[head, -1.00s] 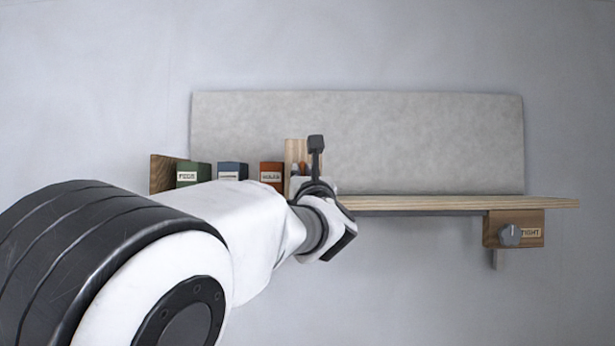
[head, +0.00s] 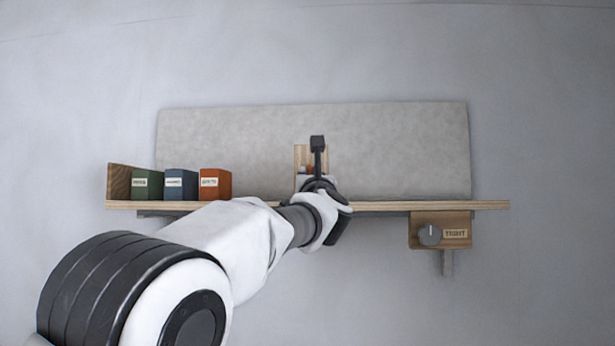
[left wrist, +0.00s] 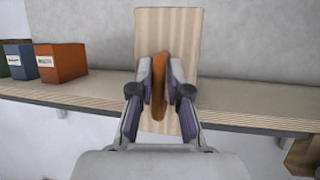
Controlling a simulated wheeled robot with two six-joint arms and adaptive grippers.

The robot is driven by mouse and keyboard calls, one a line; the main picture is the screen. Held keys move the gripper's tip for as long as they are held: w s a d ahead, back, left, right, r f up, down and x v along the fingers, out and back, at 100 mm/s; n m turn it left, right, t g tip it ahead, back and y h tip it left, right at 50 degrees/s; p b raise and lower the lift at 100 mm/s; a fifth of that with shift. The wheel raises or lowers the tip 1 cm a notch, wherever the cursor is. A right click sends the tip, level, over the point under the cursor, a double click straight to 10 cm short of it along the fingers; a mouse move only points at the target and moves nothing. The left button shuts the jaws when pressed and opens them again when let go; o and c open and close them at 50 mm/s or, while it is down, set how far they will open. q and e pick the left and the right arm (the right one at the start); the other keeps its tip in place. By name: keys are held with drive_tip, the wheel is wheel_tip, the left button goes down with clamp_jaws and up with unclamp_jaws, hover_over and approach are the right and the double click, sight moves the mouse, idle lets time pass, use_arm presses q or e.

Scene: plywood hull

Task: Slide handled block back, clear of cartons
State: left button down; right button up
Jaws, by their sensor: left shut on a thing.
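The handled block (head: 300,156) is a pale wooden upright board on the shelf, partly hidden behind my left gripper (head: 312,176) in the head view. In the left wrist view the block (left wrist: 167,32) stands upright, and its orange-brown handle (left wrist: 159,92) lies between the fingers of my left gripper (left wrist: 160,85), which is shut on it. A green carton (head: 147,186), a blue carton (head: 181,185) and an orange carton (head: 215,184) stand in a row to the left. A clear gap lies between the orange carton and the block. My right gripper is out of view.
The wooden shelf (head: 390,206) has a brown end board (head: 119,182) at its left and a grey back panel (head: 400,150) behind. A box with a grey knob (head: 430,234) and a label reading TIGHT hangs under its right part. The shelf right of the block is bare.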

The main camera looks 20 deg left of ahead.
use_arm(q)
drive_tip(key=shift+w+d, duration=0.1)
drive_tip(key=shift+d, duration=0.2)
drive_tip(key=c, duration=1.2)
unclamp_jaws()
drive_tip(key=shift+w+a+f, duration=0.1)
drive_tip(key=v, duration=1.1)
drive_tip(key=shift+d+f, duration=0.2)
drive_tip(key=shift+f, duration=0.2)
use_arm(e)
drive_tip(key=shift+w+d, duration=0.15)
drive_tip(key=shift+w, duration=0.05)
